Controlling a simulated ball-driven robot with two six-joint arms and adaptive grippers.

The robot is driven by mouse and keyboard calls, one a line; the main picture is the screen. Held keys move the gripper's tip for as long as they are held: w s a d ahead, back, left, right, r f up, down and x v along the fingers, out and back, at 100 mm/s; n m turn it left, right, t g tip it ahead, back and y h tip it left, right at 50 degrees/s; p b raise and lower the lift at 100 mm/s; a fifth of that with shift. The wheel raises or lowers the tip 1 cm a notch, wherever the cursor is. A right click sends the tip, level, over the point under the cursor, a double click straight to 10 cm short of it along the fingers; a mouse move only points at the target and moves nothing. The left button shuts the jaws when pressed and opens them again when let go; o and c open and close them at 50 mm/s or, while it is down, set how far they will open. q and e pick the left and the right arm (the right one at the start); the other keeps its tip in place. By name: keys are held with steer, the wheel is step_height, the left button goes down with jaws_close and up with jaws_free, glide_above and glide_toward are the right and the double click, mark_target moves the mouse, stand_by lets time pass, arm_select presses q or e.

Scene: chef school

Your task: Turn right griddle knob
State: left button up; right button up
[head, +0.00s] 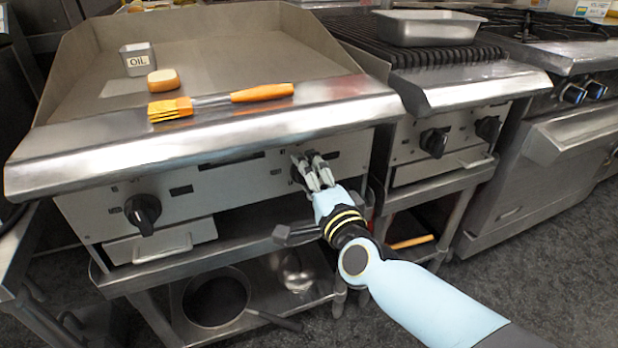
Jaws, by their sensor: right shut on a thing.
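The griddle (210,60) stands at the left with a steel front panel (235,180). Its left knob (143,210) is black and in plain view. My right gripper (309,162) is at the right part of the panel, with its fingers shut on the right griddle knob (297,174). The fingers hide most of this knob, so I cannot tell its angle. My left gripper is not in view.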

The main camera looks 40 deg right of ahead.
steer(key=shift+f+m, duration=0.1)
steer(key=shift+m, duration=0.6)
steer(key=o, duration=1.2)
steer(key=shift+c, duration=0.2)
steer(key=v, duration=1.2)
